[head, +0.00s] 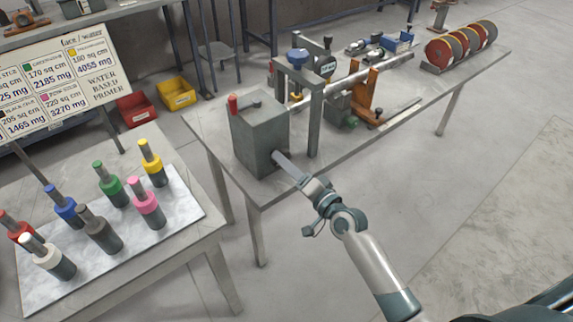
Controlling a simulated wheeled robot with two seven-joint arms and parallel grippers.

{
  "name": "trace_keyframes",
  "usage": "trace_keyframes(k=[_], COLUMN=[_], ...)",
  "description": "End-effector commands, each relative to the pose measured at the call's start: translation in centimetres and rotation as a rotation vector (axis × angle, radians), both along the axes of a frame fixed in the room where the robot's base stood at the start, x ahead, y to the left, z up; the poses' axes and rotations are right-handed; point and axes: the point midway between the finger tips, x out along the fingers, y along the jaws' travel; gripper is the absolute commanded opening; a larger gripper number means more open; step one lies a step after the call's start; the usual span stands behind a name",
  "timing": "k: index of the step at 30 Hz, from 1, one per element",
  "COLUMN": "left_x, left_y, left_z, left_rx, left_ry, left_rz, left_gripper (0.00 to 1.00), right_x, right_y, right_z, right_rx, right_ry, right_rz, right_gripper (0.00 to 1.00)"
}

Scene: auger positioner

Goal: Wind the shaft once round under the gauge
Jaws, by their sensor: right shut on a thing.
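The dial gauge (325,67) stands behind a grey upright frame (315,115) on the long bench. A silver shaft (350,74) runs level to the right of the frame, near an orange stand (365,98). A grey box (262,140) sits at the bench's near left end, with a small red knob (233,103) at its top left edge. My right gripper (282,162) is at the box's right side, shut on a pale rod-like part there. The fingertips and the exact grip are too small to make out. My left gripper is out of view.
A lower table (165,270) at left holds a pale board with several coloured bottle-like pieces. A sign (60,80) stands behind it. The floor right of the bench is clear.

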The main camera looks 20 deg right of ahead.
Motion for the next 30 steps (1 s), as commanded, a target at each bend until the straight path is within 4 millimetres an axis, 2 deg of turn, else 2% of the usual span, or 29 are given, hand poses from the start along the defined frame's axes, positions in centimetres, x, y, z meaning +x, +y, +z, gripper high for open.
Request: trace_keyframes(k=[3, 4, 6, 20, 26, 30], left_x=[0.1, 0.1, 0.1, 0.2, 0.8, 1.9], left_y=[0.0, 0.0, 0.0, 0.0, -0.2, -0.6], left_z=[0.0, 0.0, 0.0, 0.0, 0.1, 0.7], left_rx=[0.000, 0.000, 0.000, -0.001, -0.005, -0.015], left_ry=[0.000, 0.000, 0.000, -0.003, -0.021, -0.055], left_rz=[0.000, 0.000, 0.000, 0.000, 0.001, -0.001], left_gripper=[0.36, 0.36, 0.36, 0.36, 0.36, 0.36], right_x=[0.1, 0.1, 0.0, -0.5, -2.6, -4.8], right_y=[-0.1, -0.1, -0.1, -0.3, -1.0, -1.8], right_z=[0.1, 0.1, 0.1, -0.1, -0.1, -0.2], right_rx=[-0.001, -0.001, -0.001, -0.002, -0.003, -0.003], right_ry=[-0.003, -0.003, -0.003, -0.001, -0.001, 0.001], right_rz=[-0.002, -0.002, -0.002, -0.001, -0.001, -0.001], right_gripper=[0.24, 0.53, 0.64, 0.64, 0.64, 0.64])
